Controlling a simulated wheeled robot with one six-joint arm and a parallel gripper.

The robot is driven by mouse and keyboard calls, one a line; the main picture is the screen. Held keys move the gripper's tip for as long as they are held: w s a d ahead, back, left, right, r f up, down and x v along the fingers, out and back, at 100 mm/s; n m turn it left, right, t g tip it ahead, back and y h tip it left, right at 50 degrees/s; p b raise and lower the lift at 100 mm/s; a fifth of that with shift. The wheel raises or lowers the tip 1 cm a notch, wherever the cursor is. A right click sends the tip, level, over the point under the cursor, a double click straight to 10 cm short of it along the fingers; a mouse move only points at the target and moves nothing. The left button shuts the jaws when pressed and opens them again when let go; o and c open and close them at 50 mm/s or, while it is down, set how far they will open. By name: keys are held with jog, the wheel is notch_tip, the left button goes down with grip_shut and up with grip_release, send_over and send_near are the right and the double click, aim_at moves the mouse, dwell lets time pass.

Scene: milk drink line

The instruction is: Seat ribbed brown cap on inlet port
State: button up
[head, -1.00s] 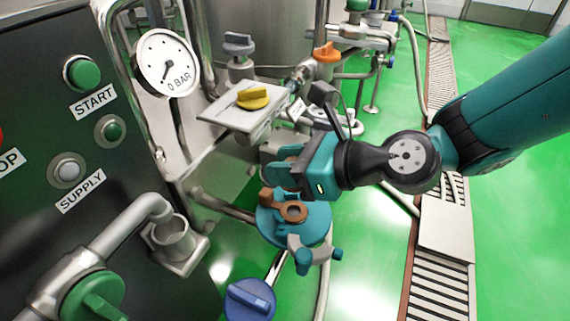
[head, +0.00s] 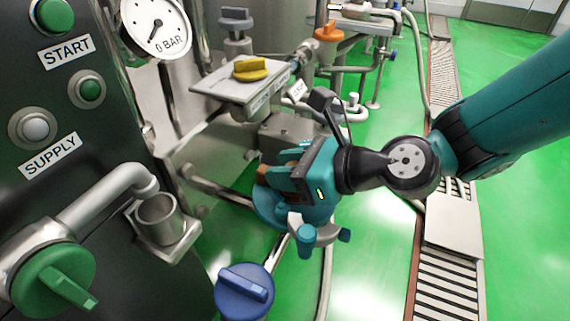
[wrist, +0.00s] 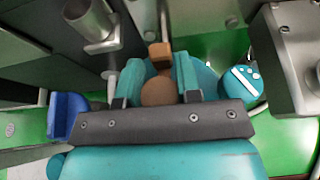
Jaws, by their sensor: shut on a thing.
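The brown cap (wrist: 158,92) sits between the two teal fingers of my gripper (wrist: 158,80) in the wrist view. A squared brown block (wrist: 160,55) shows just beyond it. In the head view my gripper (head: 285,172) points left, and only a sliver of brown (head: 281,181) shows by its fingers. The cap's ribs cannot be made out. An open, empty metal cup (head: 160,222), possibly the inlet port, stands on a square bracket left of my gripper, apart from it. It also shows at the top left of the wrist view (wrist: 88,20).
A bent pipe (head: 118,190) with a green knob (head: 55,278) ends close by the cup. A blue knob (head: 245,290) stands low in front. A teal round part (head: 267,203) lies below my gripper. A steel box with a yellow knob (head: 250,69) stands behind.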

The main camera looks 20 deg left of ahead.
jog(key=shift+f, duration=0.4)
